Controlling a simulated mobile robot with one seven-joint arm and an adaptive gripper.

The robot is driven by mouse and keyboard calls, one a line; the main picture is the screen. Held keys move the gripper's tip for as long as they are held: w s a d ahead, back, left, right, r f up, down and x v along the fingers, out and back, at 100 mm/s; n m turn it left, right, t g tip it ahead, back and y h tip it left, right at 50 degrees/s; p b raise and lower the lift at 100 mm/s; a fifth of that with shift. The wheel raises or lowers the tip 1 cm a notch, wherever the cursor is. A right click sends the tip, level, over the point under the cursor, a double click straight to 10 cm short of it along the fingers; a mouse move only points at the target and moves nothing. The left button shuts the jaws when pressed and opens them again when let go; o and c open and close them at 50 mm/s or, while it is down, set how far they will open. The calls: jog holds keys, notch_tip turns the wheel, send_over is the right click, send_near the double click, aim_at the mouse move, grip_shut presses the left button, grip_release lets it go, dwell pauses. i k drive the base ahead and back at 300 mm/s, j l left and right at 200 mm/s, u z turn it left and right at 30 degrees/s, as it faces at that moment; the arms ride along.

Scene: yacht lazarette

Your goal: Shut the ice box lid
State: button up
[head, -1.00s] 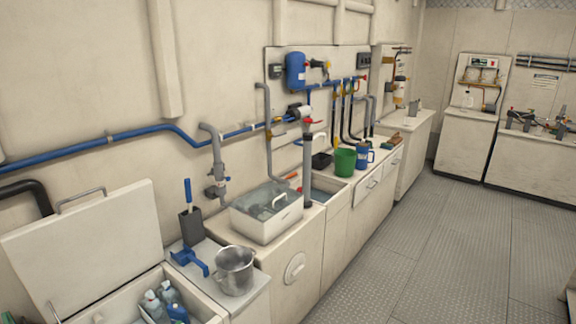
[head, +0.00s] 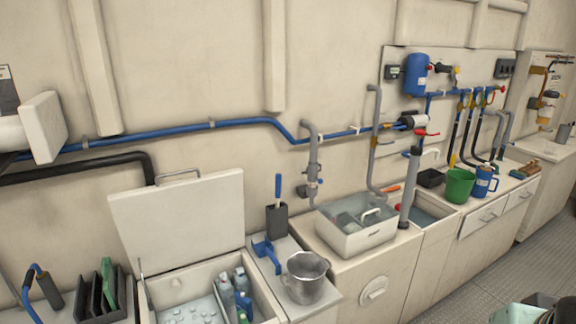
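The ice box (head: 278,310) stands at the lower left of the head view with its white lid (head: 180,221) raised, leaning back near the wall. A metal handle shows on the lid's top edge, and a thin stay (head: 147,285) runs at its left side. Several bottles (head: 233,291) and pale ice pieces (head: 190,313) show inside. The front of the box is cut off by the picture's bottom edge. My gripper is not in view.
A steel bucket (head: 306,278), blue scoop (head: 267,255) and grey holder (head: 277,221) stand on the counter right of the box. A dark rack (head: 103,294) stands left of it. Open floor (head: 470,285) lies at right.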

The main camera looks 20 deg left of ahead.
aim_at(174, 224)
jog(key=i+j+u, duration=0.1)
jog(key=u, duration=0.25)
jog(key=i+u, duration=0.45)
jog(key=u, duration=0.25)
